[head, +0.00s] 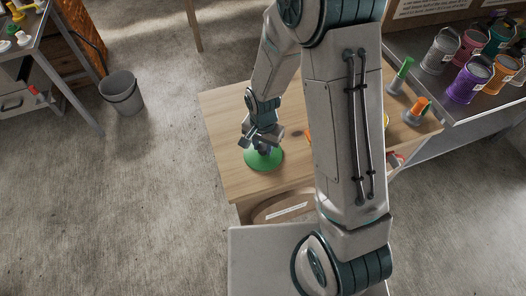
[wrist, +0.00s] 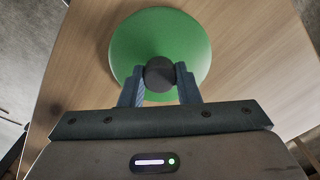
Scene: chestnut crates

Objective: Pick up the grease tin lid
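The grease tin lid (head: 263,160) is a round green disc with a dark knob in its middle, on the wooden table. In the wrist view the green disc (wrist: 160,35) fills the upper middle, with the dark knob (wrist: 159,73) at its centre. My gripper (wrist: 160,80) has one finger on each side of the knob, and both fingertips appear to touch it. In the head view my gripper (head: 263,146) is right above the lid. I cannot tell whether the lid is clear of the tabletop.
The wooden table (head: 228,120) is bare left of the lid. My arm hides much of its right part, where a green-handled item (head: 402,73) and an orange-topped item (head: 418,108) stand. Several paint pots, including a purple one (head: 470,80), stand on a counter at right. A grey bin (head: 121,93) stands on the floor.

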